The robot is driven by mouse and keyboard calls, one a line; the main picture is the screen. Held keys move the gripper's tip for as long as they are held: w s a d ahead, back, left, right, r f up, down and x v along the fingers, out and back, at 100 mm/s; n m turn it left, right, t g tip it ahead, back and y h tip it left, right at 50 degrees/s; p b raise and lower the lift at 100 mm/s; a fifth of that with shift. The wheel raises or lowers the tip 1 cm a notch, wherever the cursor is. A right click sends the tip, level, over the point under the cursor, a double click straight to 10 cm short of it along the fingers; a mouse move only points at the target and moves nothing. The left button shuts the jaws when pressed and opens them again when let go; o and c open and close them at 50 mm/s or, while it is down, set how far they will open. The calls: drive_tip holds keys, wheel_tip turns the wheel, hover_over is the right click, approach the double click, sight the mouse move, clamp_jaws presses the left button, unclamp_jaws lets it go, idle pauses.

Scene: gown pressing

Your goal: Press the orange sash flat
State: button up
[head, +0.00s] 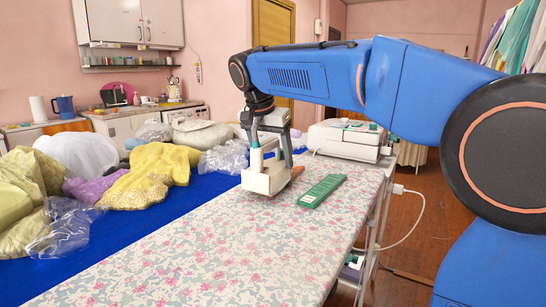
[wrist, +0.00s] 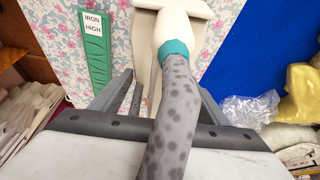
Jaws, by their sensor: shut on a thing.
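A cream iron (head: 262,181) with a teal trim is in my gripper (head: 268,148), over the far part of the floral pressing board (head: 200,235). I cannot tell whether its base touches the cloth. A small orange-brown bit (head: 297,171) shows at the iron's right side; it may be the sash, the rest hidden behind the iron. In the wrist view the jaws (wrist: 160,88) are around the iron's pale handle (wrist: 178,28). A grey spotted sleeve runs up to the teal band (wrist: 175,48) and covers part of the grip. No sash is clear there.
A green strip (head: 322,190) lies on the board right of the iron; in the wrist view its label reads "IRON HIGH" (wrist: 93,25). A white machine (head: 347,140) stands beyond. Yellow cloth heaps (head: 150,178) and plastic bags lie on the blue table (head: 110,232). The near board is clear.

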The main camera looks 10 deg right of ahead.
sight(281, 157)
drive_tip(key=shift+f, duration=0.65)
drive_tip(key=shift+w+d, duration=1.65)
drive_tip(key=shift+w, duration=0.2)
drive_tip(key=shift+w+d, duration=1.65)
drive_tip(key=shift+w, duration=0.2)
drive_tip(key=shift+w+d, duration=1.25)
drive_tip(key=shift+w, duration=0.15)
